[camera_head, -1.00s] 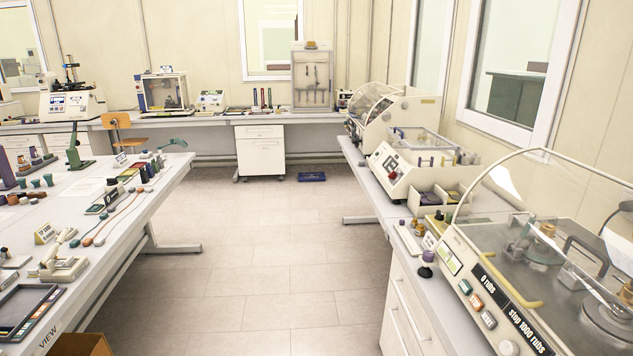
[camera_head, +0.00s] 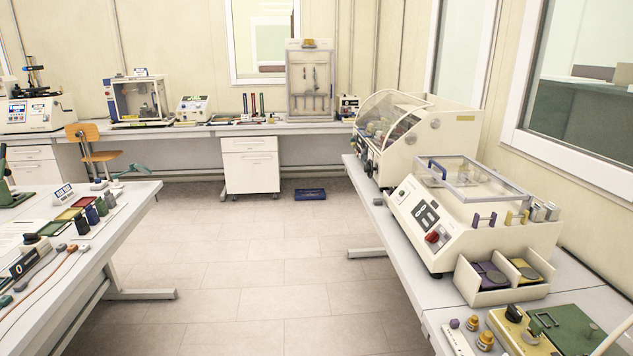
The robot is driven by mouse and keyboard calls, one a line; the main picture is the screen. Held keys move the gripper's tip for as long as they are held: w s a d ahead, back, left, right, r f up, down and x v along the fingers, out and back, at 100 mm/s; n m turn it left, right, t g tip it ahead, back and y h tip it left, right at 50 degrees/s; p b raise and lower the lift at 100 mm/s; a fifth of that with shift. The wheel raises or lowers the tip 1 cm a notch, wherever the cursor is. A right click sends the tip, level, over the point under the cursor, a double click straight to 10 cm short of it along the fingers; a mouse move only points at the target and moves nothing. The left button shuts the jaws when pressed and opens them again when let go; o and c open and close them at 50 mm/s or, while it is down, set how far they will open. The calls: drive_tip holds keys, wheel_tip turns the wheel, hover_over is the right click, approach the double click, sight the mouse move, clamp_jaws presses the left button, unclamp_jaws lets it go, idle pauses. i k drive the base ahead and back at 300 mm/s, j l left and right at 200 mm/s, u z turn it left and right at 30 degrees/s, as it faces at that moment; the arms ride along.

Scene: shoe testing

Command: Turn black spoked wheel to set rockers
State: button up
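I cannot make out a black spoked wheel or rockers for certain in this view. Several cream test machines are in sight. One at the far left back (camera_head: 38,114) carries black and blue parts on top, too small to tell apart. A cream machine with a curved clear hood (camera_head: 400,135) stands on the right bench, with parts inside blurred by the hood. In front of it is a cream machine with a flat clear lid (camera_head: 470,215), a dark panel and a red knob. My gripper is not in view.
A tiled floor aisle (camera_head: 240,265) runs clear between the left table (camera_head: 130,205) and the right bench (camera_head: 420,290). A wooden chair (camera_head: 92,145) stands at the back left. A blue tray (camera_head: 310,194) lies on the floor near the white drawer unit (camera_head: 250,167).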

sight(369, 169)
drive_tip(key=i, duration=1.8)
drive_tip(key=i+z, duration=0.1)
drive_tip(key=i, duration=0.5)
drive_tip(key=i+j+z, duration=0.1)
drive_tip(key=i, duration=0.5)
drive_tip(key=i+j, duration=0.15)
drive_tip(key=i, duration=0.4)
drive_tip(key=z, duration=0.05)
